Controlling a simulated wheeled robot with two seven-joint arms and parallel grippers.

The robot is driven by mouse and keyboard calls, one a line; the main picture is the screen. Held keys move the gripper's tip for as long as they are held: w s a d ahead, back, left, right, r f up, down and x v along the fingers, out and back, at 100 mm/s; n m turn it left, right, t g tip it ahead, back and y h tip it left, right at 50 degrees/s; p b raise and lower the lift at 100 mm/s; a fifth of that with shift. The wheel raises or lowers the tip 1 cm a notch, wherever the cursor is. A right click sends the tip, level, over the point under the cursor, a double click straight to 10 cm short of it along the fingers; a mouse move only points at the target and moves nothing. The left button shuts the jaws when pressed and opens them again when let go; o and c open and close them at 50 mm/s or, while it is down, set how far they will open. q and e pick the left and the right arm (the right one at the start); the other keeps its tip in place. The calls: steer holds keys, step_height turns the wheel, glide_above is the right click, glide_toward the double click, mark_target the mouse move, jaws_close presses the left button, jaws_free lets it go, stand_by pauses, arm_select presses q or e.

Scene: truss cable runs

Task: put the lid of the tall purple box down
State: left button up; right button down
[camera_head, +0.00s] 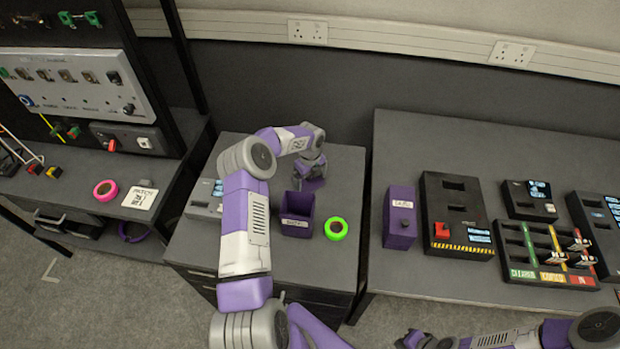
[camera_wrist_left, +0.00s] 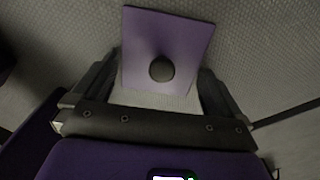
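An open purple box (camera_head: 296,213) with a white label stands on the middle table, its inside showing dark. A flat purple lid (camera_wrist_left: 160,35) with a round dark knob lies between and beyond my left fingertips in the left wrist view. In the head view a bit of purple (camera_head: 314,185), apparently the lid, shows just behind the box under my left gripper (camera_head: 311,172). In the wrist view my left gripper (camera_wrist_left: 158,82) is open, its fingers spread wide and clear of the knob. My right gripper (camera_head: 418,341) is at the bottom edge, its fingers unclear.
A green ring (camera_head: 336,228) lies right of the box, and a grey device (camera_head: 205,200) sits left, partly behind my arm. Another purple box (camera_head: 400,217) stands on the right table beside a black unit (camera_head: 456,215). A dark wall panel is close behind.

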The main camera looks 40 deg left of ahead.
mark_target(310, 179)
arm_select(q)
steer(key=shift+r, duration=0.1)
steer(key=shift+r, duration=0.2)
step_height(310, 179, up, 12)
steer(key=p, duration=0.1)
stand_by(0.6)
